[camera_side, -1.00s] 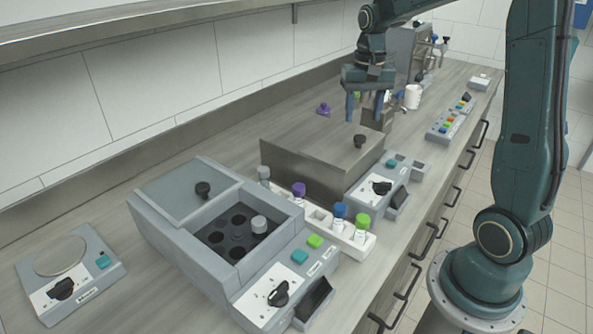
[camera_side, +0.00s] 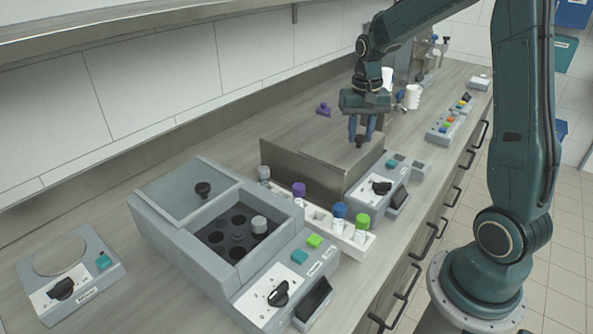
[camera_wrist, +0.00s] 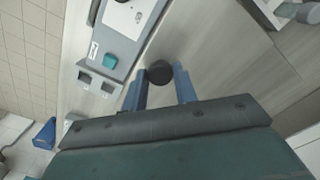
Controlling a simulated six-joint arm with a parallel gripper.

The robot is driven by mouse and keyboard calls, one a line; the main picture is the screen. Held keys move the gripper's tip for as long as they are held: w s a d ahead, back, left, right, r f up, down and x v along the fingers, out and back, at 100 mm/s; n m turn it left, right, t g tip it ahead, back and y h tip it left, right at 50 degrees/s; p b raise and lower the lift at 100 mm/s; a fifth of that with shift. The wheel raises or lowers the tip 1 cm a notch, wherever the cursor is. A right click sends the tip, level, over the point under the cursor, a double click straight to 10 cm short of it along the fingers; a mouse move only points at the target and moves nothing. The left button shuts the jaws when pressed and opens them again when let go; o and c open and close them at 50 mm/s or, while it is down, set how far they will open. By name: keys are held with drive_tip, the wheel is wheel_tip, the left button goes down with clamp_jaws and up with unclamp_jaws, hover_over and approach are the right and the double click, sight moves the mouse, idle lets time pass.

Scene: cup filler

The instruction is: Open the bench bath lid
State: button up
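The bench bath is a steel box with a flat lid (camera_side: 310,135) that lies closed in the middle of the bench. A round black knob (camera_side: 360,142) stands near the lid's right end; it also shows in the wrist view (camera_wrist: 160,72). The bath's grey control panel (camera_side: 375,190) has a black dial and a teal button. My gripper (camera_side: 361,138) points down above the knob, with its two blue fingers apart. In the wrist view the knob lies between the fingertips (camera_wrist: 160,80), with small gaps visible on both sides. Whether the fingertips reach down around it is hard to tell.
A grey heating block (camera_side: 215,225) with its own lid open stands in front, beside a white rack (camera_side: 318,217) of coloured-cap vials. A scale (camera_side: 70,265) sits at the far left. White cups (camera_side: 412,97) and a button panel (camera_side: 450,120) are behind.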

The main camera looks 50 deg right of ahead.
clamp_jaws()
drive_tip(key=w, duration=1.2)
drive_tip(key=shift+w+r, duration=0.1)
drive_tip(key=o, duration=0.7)
unclamp_jaws()
wheel_tip(320, 180, up, 14)
drive_tip(key=shift+f, duration=0.1)
